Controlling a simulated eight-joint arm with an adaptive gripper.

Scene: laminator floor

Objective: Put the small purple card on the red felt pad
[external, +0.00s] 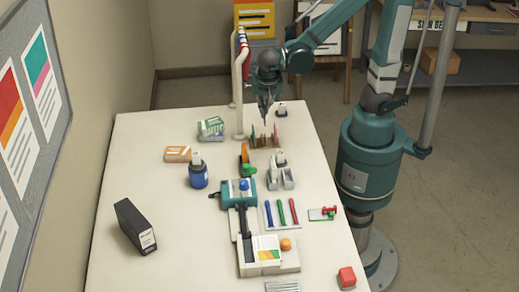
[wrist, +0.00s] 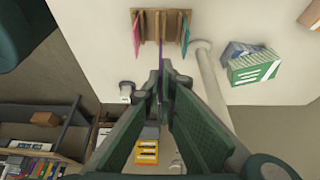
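My gripper (external: 266,120) points down just above a wooden rack (external: 264,143) near the far end of the table. In the wrist view, the fingers (wrist: 164,78) are nearly together, with a thin purple card (wrist: 161,62) seen edge-on between them. They look shut on it, and much of the card is hidden by the fingers. The rack also shows in the wrist view (wrist: 150,28), with a pink card (wrist: 136,32) at one end and another upright card at the other. I cannot pick out a red felt pad with certainty in either view.
A white post (external: 238,95) with a curved top stands close left of my gripper. A black box file (external: 134,226) is at left.

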